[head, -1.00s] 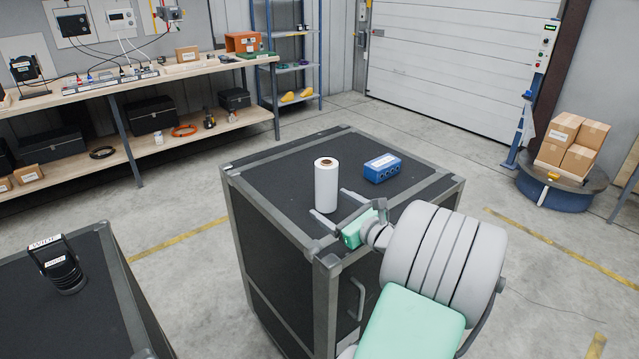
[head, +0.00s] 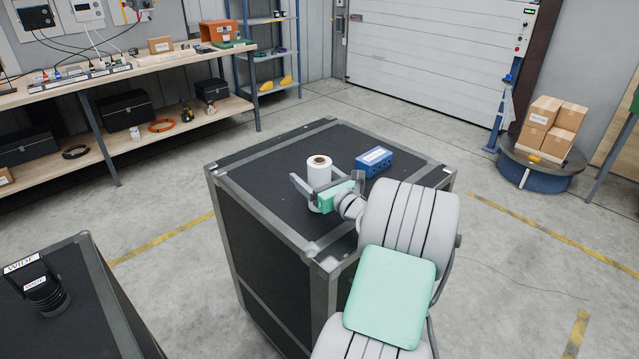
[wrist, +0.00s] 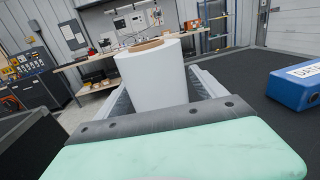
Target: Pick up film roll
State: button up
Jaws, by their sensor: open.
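The white film roll (head: 319,170) stands upright on the black case top (head: 273,160), its brown core facing up. In the wrist view the film roll (wrist: 153,78) rises between the two fingers of my gripper (wrist: 152,92). My gripper (head: 326,183) is open, with one finger on each side of the roll. I cannot tell whether either finger touches it.
A blue box (head: 374,161) stands just right of the roll; it also shows in the wrist view (wrist: 296,86). A second case (head: 93,300) at lower left carries a black labelled object (head: 38,285). A workbench (head: 180,68) runs along the back left.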

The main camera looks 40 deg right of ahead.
grip_shut()
dwell(0.8)
